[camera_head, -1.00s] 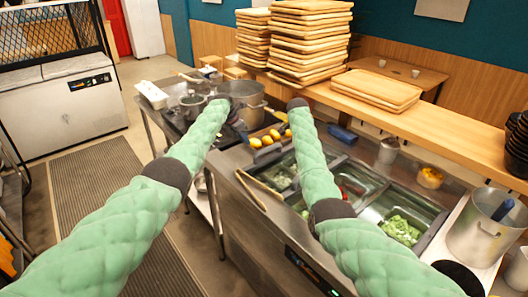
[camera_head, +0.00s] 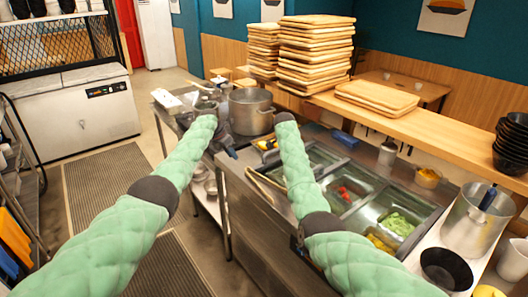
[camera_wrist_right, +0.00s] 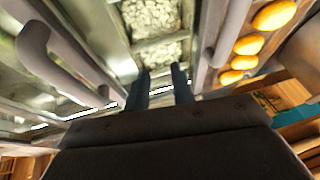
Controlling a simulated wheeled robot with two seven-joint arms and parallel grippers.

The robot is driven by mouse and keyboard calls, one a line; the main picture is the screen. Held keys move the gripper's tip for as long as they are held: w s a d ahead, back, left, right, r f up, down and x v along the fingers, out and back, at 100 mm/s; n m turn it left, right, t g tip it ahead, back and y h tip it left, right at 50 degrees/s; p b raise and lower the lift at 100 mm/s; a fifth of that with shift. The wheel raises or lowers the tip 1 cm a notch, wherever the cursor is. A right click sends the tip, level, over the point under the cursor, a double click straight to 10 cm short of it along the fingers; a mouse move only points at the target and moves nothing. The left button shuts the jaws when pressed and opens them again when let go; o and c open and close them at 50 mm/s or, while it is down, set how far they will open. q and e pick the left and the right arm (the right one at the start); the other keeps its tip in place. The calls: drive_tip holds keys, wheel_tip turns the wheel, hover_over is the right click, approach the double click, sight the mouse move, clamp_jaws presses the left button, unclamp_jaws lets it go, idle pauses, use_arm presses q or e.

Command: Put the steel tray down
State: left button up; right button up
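My left gripper (camera_head: 226,143) is a small dark shape at the end of the left arm, beside the stove and pots. Its fingers are too small to judge. My right gripper is hidden behind its sleeve end in the head view. In the right wrist view its two dark fingers (camera_wrist_right: 160,88) stand apart with nothing clearly between them. Beyond them is a steel container of pale, lumpy food (camera_wrist_right: 152,16). I cannot pick out a separate steel tray with certainty in either view.
Inset bins with red pieces (camera_head: 345,192) and chopped greens (camera_head: 399,224) line the counter. A large pot (camera_head: 251,110) stands at the back. Stacked wooden boards (camera_head: 316,55) sit on the shelf. Yellow-orange items (camera_wrist_right: 249,44) lie right of the right gripper.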

drive_tip(key=v, duration=1.2)
drive_tip(key=shift+a+f, duration=0.1)
drive_tip(key=shift+f, duration=0.1)
